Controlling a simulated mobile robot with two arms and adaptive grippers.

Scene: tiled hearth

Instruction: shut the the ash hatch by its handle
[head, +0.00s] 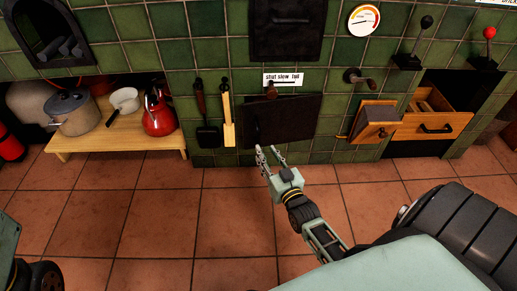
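The ash hatch looks to be the dark, wide metal door (290,119) low in the green tiled wall. It looks close to the wall; I cannot tell whether it stands ajar. A thin dark upright shape at its left side may be its handle, but it is too dim to be sure. My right gripper (267,149) is just in front of the door's lower left edge. Its two fingers are apart with nothing between them. I cannot tell whether a fingertip touches the door. My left gripper is not in view.
A black shovel (206,128) and a wooden-handled tool (228,117) hang left of the door. A low wooden bench (95,143) holds a pot, a pan and a red kettle. Right are a tilted wooden box (373,120) and an open drawer (459,122). The tile floor (165,215) is clear.

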